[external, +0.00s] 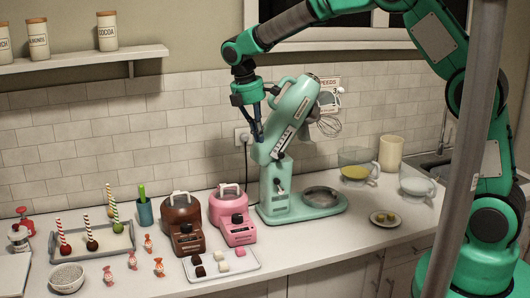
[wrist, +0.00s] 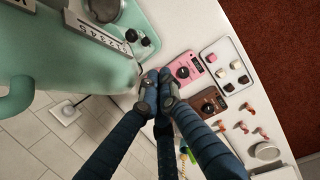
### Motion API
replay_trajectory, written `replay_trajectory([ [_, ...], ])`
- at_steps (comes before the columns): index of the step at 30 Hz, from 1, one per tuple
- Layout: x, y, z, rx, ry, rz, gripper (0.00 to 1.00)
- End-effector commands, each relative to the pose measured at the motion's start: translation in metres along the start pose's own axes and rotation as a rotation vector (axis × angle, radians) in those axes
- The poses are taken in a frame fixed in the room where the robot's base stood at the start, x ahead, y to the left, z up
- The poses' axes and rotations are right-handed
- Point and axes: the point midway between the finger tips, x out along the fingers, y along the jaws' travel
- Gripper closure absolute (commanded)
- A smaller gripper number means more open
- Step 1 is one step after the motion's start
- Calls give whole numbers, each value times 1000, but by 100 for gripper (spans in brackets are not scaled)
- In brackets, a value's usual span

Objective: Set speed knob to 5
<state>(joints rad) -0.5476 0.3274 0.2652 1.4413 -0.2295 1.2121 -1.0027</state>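A mint-green stand mixer (external: 295,112) stands against the back wall with its head tilted up. In the wrist view its body (wrist: 60,60) fills the upper left. A light scale strip with numbers (wrist: 100,25) runs along its side, next to small dark knobs (wrist: 132,35). I cannot tell which of these is the speed knob or where it is set. My gripper (external: 258,138) points down at the lower left end of the mixer head. In the wrist view my fingertips (wrist: 159,95) are together, with nothing visible between them, beside the mixer body.
A brown appliance (external: 182,222) and a pink one (external: 232,217) stand left of the mixer base. A tray of sweets (external: 190,276) lies before them. A cup (external: 144,212) and cake-pop tray (external: 72,252) are further left. Bowls (external: 352,172) stand right.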

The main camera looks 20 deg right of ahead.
Motion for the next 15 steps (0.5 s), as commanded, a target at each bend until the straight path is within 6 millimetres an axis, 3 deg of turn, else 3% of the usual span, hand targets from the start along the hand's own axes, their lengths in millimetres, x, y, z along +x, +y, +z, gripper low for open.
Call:
replay_trajectory([
  [6, 3, 4, -11, -36, -10, -6, 100],
  [15, 4, 4, -11, -38, -11, -6, 100],
])
